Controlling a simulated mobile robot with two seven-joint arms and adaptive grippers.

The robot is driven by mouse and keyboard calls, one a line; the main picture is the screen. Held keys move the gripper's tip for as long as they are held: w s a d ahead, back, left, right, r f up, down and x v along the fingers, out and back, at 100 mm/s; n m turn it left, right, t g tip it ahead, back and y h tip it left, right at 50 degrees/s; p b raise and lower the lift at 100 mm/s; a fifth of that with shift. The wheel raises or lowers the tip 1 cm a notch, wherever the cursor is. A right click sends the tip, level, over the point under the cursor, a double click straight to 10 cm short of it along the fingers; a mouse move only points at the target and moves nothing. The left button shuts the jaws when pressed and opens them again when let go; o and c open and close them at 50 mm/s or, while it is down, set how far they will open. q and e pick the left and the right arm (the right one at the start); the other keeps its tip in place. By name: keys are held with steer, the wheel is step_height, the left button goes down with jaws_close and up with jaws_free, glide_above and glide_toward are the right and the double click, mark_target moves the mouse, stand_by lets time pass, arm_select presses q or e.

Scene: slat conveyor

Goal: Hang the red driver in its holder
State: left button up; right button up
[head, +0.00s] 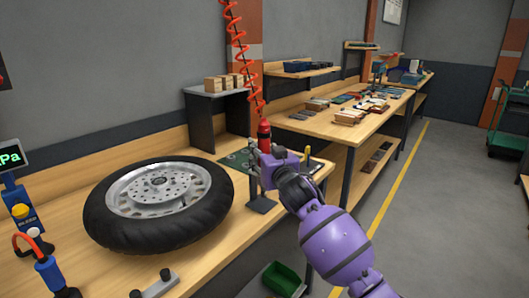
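The red driver (264,134) is upright, with the coiled red cord (240,52) running up from its top. My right gripper (258,163) is at the driver's lower part and looks shut on it; the fingers and the driver's lower end are small and partly hidden. A dark stand with a thin post and a flat foot (262,204), which looks like the holder, is just below and behind the gripper at the bench's front edge. I cannot tell whether the driver touches it. My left gripper is out of view.
A wheel with a black tyre (113,228) lies flat on the wooden bench (60,200), left of the stand. A green mat (236,160) lies behind the gripper. A dark shelf with small wooden blocks (215,86) stands at the back. A green bin (281,279) is below the bench.

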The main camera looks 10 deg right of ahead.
steer(key=shift+f, duration=0.1)
steer(key=shift+f, duration=0.15)
steer(key=s, duration=1.2)
steer(key=shift+d, duration=0.45)
steer(key=shift+r, duration=0.2)
